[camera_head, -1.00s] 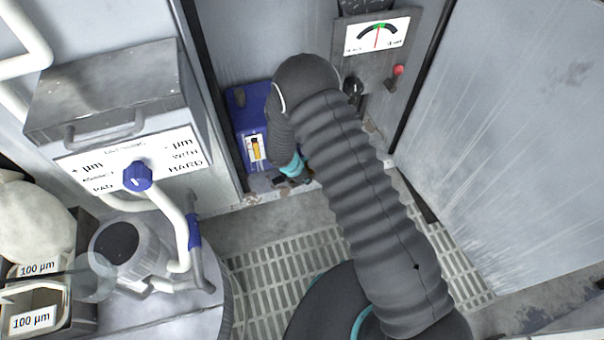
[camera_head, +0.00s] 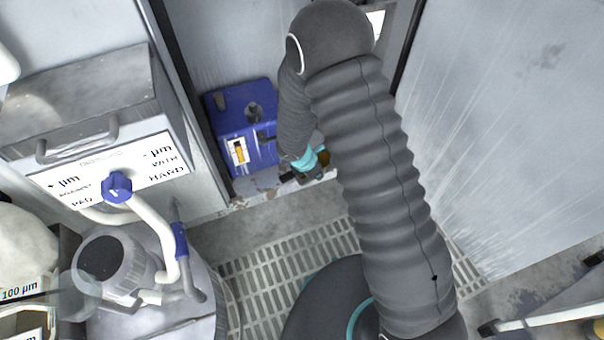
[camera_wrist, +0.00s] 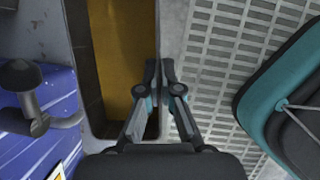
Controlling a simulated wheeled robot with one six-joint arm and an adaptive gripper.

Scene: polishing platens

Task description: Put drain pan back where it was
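In the head view my gripper (camera_head: 314,172) is low in front of the cabinet, just right of the blue tank. Only a small brownish patch of the pan shows there; my arm hides most of it.
The blue tank (camera_head: 240,122), also in the wrist view (camera_wrist: 35,150), stands close to the pan's left. A grey machine with a labelled panel (camera_head: 112,172) is at the left. Grated floor (camera_head: 270,270) lies in front. A large grey panel (camera_head: 500,130) bounds the right.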

